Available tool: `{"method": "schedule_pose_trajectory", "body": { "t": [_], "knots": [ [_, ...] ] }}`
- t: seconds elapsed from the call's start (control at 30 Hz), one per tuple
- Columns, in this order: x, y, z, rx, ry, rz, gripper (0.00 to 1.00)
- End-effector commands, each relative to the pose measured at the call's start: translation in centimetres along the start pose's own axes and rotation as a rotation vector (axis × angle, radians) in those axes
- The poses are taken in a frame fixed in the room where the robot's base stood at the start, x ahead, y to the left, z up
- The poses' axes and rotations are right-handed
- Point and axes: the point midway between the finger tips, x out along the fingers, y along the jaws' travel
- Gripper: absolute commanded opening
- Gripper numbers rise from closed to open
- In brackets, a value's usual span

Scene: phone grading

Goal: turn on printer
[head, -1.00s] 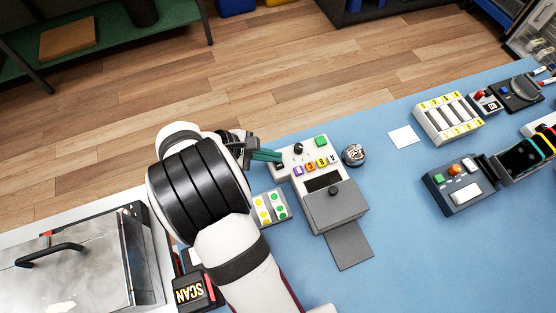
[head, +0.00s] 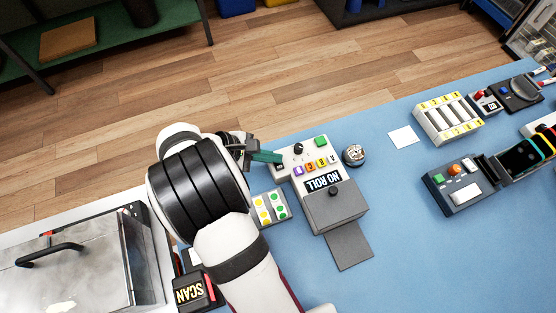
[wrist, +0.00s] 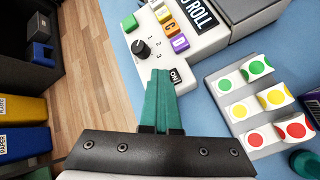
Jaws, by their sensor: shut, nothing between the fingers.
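The printer (head: 337,205) is a white and grey box on the blue table, with a black knob, a green button and several coloured letter keys on top. Its display (head: 322,182) is lit and reads "NO ROLL". My gripper (head: 279,157) has teal fingers, shut with nothing between them, at the printer's left end. In the wrist view the fingertips (wrist: 160,75) are at the printer's edge beside a small black rocker switch (wrist: 175,76), partly hidden by them. I cannot tell whether they touch it. The knob (wrist: 140,48) and green button (wrist: 130,23) are just beyond.
A rack of round coloured stickers (head: 270,207) stands left of the printer. A round metallic item (head: 353,154) is close on its right. A white card (head: 403,137) lies farther right. A SCAN box (head: 196,291) is at lower left.

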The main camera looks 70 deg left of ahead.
Motion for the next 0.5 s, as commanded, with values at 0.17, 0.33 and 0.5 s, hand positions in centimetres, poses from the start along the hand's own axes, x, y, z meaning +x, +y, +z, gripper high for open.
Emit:
{"method": "schedule_pose_trajectory", "body": {
  "t": [0.17, 0.33, 0.5],
  "knots": [
    [0.48, -0.23, -0.29, -0.015, 0.006, -0.003, 0.0],
    [-0.1, 0.28, 0.03, -0.015, 0.006, -0.002, 0.0],
    [-0.38, 0.48, 0.16, -0.013, 0.006, -0.001, 0.0]
  ]
}}
